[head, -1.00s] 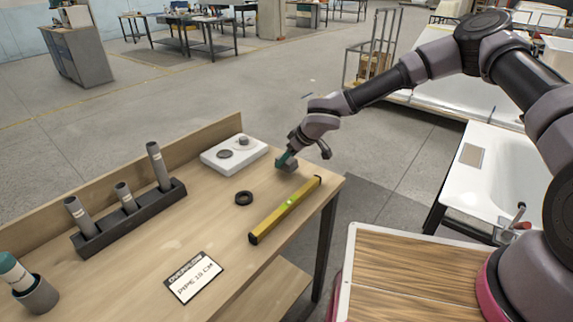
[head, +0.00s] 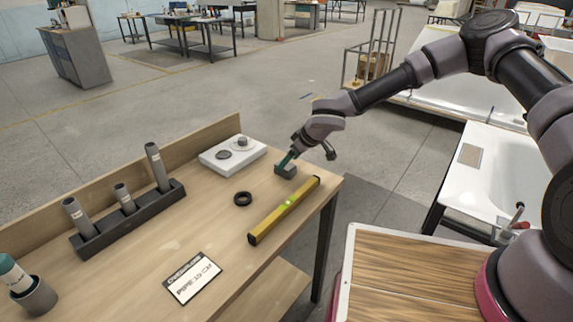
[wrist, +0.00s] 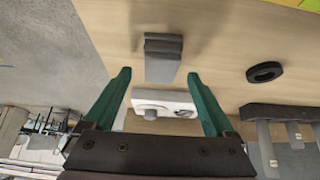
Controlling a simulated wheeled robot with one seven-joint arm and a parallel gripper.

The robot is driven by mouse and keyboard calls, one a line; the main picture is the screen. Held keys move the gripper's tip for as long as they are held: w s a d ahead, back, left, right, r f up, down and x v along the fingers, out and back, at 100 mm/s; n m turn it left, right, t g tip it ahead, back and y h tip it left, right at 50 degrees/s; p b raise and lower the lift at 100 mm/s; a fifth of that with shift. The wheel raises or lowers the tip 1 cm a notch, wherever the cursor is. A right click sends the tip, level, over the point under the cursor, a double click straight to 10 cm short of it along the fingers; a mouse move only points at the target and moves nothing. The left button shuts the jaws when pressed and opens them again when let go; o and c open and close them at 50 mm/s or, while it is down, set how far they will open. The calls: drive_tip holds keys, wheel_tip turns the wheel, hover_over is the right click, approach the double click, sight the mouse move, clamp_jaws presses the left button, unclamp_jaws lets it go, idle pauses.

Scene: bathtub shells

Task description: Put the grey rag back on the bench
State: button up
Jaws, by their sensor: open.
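The grey rag (head: 286,171) is a small folded block lying on the wooden bench (head: 222,228), near its far right corner. It also shows in the wrist view (wrist: 163,58), ahead of my fingertips and roughly centred between them. My gripper (head: 290,158) has green fingers and is just above and beside the rag in the head view. In the wrist view the fingers (wrist: 159,74) stand wide apart with nothing held between them. The fingers partly cover the rag's upper edge in the head view.
A yellow level (head: 284,210), a black ring (head: 243,199), a white plate with round parts (head: 232,155) and a dark rack with grey pipes (head: 128,219) are on the bench. A label card (head: 193,278) lies in front. A white tub (head: 490,180) stands right.

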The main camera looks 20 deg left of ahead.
drive_tip(key=v, duration=0.9)
drive_tip(key=w+d+r+m+t+h, duration=0.15)
drive_tip(key=d+r+h, duration=0.3)
drive_tip(key=d, duration=0.75)
drive_tip(key=w+d+r+m+h, duration=0.25)
drive_tip(key=d+r, duration=0.25)
drive_tip(key=d, duration=0.7)
drive_tip(key=s+d+r+m+h, duration=0.1)
drive_tip(key=s+d+r+m, duration=0.2)
drive_tip(key=d+r, duration=0.3)
drive_tip(key=s+d+r+m+h, duration=0.1)
drive_tip(key=s+d+r+m, duration=0.15)
drive_tip(key=d+r, duration=0.4)
drive_tip(key=s+d+r+m+t+y, duration=0.3)
drive_tip(key=s+r+m+y, duration=0.2)
drive_tip(key=s+r, duration=0.9)
drive_tip(key=m, duration=0.3)
drive_tip(key=shift+s+d+r, duration=0.15)
drive_tip(key=shift+s+r, duration=0.15)
